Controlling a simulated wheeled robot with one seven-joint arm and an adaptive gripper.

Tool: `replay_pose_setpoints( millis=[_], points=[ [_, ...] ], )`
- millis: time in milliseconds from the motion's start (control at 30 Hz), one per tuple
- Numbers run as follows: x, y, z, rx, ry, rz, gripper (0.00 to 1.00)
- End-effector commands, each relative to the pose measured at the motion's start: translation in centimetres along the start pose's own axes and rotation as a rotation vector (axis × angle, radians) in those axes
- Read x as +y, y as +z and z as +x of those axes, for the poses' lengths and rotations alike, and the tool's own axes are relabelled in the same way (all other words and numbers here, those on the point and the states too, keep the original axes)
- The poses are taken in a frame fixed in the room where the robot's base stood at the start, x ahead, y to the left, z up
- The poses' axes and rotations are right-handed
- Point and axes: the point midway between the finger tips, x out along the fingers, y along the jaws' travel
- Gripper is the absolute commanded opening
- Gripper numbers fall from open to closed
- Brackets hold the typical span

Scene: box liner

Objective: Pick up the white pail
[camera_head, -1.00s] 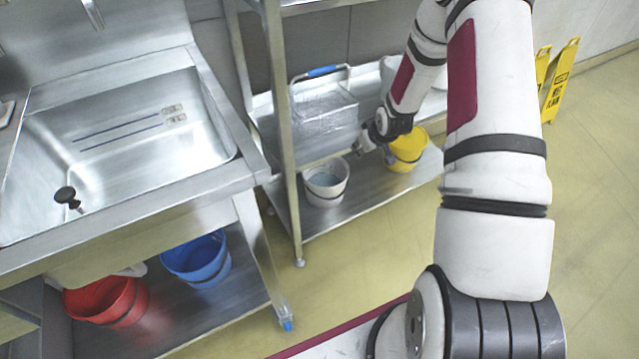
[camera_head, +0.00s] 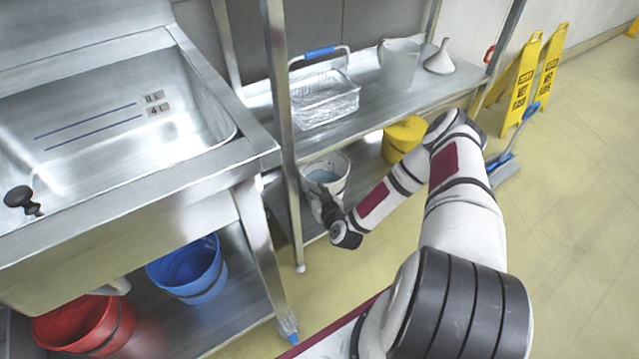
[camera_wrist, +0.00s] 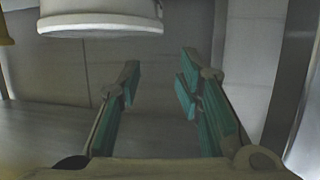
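The white pail (camera_head: 339,164) stands upright on the lower shelf of the metal rack, with pale blue-grey showing inside. In the wrist view the white pail (camera_wrist: 100,16) is at the top left, cut off by the frame edge. My gripper (camera_head: 327,203) is low at the near side of the pail in the head view, partly hidden by my wrist and overlapping the pail's front. In the wrist view my gripper (camera_wrist: 159,72) is open, its green-padded fingers apart with nothing between them. The pail appears off to the left of the fingertips; whether they touch is unclear.
A yellow pail (camera_head: 402,137) stands right of the white one, partly behind my arm. The upper shelf (camera_head: 370,97) holds a wire basket (camera_head: 325,98), a jug (camera_head: 399,65) and a funnel (camera_head: 438,59). A rack post (camera_head: 279,120) stands just left. Blue (camera_head: 190,270) and red (camera_head: 80,325) pails sit under the sink.

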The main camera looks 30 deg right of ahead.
Motion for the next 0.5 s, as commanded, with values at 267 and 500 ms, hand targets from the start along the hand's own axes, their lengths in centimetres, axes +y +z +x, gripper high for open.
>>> replay_pose_setpoints(
  millis=[267,500],
  points=[
    [0.0,0.3,3.9,0.005,0.003,0.002,0.32],
    [0.0,0.3,7.7,0.003,0.002,0.003,0.32]
  ],
)
